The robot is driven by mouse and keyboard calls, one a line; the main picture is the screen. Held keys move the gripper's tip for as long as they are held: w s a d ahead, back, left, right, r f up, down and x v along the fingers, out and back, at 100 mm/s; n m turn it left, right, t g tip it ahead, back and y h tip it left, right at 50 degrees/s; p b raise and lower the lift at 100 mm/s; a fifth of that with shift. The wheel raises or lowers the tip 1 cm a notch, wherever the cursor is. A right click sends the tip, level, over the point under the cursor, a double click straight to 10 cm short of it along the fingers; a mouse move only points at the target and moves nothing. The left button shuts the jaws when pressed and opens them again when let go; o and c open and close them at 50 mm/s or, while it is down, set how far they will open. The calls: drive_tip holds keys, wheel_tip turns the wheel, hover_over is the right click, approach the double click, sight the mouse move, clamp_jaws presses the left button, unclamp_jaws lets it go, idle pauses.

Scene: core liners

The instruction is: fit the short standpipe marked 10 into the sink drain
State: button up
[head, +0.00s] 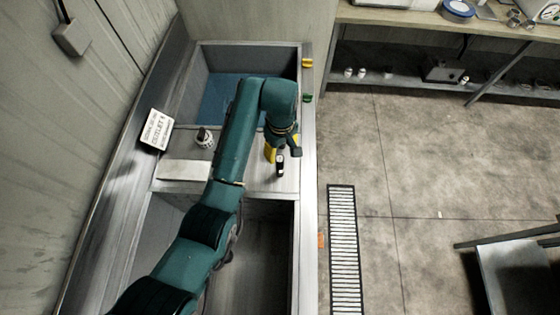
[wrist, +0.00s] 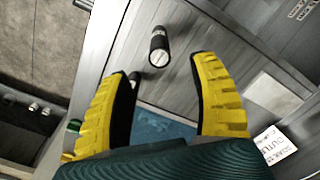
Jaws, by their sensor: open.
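My gripper (wrist: 158,68) is open, with its two yellow fingers spread and nothing held between them. A short black cylinder with a pale end band (wrist: 158,46) is on the grey deck just beyond the fingertips in the wrist view. A black cylinder with a white patch (head: 280,167) shows beside my gripper (head: 276,150) in the head view. A second dark cylinder (wrist: 134,77) is partly hidden by the left finger. No number 10 is readable. Another black-and-white piece (head: 205,137) stands on the deck left of my arm. I cannot make out the drain opening.
The deck lies between a far basin with blue water (head: 215,95) and a near basin (head: 265,235). A white sign (head: 157,129) leans at the left. Yellow (head: 307,62) and green (head: 308,98) pieces sit on the right rim. A shelf bench (head: 430,18) stands beyond open floor.

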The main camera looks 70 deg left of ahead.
sight(281, 160)
wheel_tip(281, 160, down, 6)
drive_tip(key=shift+w+r, duration=0.1)
drive_tip(key=shift+r, duration=0.1)
drive_tip(key=f, duration=0.5)
drive_tip(key=shift+a, duration=0.4)
clamp_jaws()
